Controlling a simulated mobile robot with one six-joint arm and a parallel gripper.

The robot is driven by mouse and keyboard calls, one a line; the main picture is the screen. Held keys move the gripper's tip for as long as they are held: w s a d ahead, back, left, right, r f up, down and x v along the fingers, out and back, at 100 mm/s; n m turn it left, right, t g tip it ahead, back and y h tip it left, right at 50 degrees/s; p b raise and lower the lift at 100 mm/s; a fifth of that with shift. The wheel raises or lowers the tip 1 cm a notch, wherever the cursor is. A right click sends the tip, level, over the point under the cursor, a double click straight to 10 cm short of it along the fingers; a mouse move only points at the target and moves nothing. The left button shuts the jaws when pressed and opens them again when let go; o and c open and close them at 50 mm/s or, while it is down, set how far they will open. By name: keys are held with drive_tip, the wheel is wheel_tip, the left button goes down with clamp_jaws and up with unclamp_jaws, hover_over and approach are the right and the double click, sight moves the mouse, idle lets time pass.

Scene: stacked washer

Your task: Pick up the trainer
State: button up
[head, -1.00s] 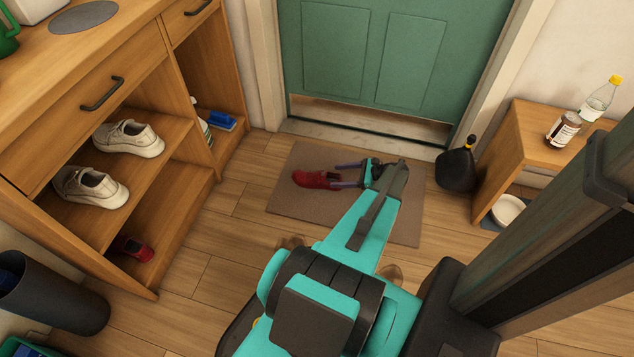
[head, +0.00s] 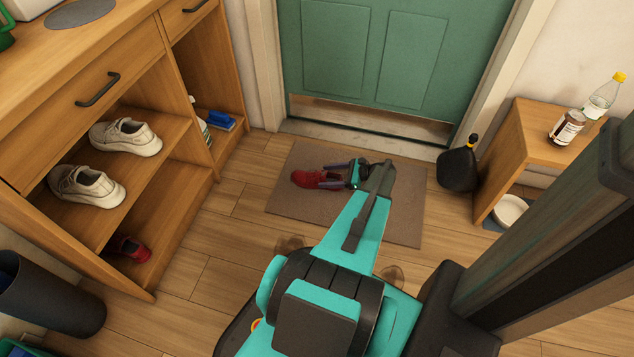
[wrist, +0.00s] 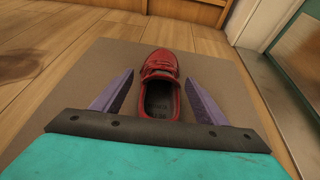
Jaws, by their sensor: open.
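A red shoe (head: 318,180) lies on the brown doormat in front of the green door. In the wrist view the red shoe (wrist: 160,82) points away from me, with its dark opening nearest my gripper. My gripper (head: 332,172) is open and low over the mat, at the shoe's right end in the head view. In the wrist view its two purple fingers (wrist: 158,88) stand apart, one on each side of the shoe's heel end. I see gaps between the fingers and the shoe. Part of the shoe is hidden behind the fingers in the head view.
The doormat (head: 395,225) lies before the green door (head: 390,60). A wooden shelf unit (head: 170,215) at left holds white shoes (head: 126,137) and another red shoe (head: 129,247). A black bottle-shaped container (head: 457,170) and a small wooden bench (head: 510,140) stand at right.

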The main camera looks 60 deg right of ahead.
sight(321, 176)
drive_tip(key=shift+b+x, duration=0.55)
drive_tip(key=shift+x, duration=1.15)
drive_tip(key=c, duration=1.3)
drive_tip(key=shift+o, duration=0.2)
drive_tip(key=shift+r, duration=0.1)
drive_tip(key=shift+r+p, duration=0.5)
drive_tip(key=shift+r, duration=0.25)
drive_tip(key=shift+s+a+r+p, duration=0.15)
drive_tip(key=shift+a+r+p, duration=0.1)
drive_tip(key=shift+r+p, duration=0.25)
drive_tip(key=shift+s+a+r+p, duration=0.15)
drive_tip(key=shift+a+r+p, duration=0.1)
drive_tip(key=shift+r, duration=0.45)
drive_tip(key=s+a+r+p, duration=0.1)
drive_tip(key=s+a+p, duration=0.2)
drive_tip(key=s+a, duration=0.5)
drive_tip(key=a, duration=0.4)
drive_tip(key=shift+s+p, duration=0.3)
drive_tip(key=shift+p, duration=0.1)
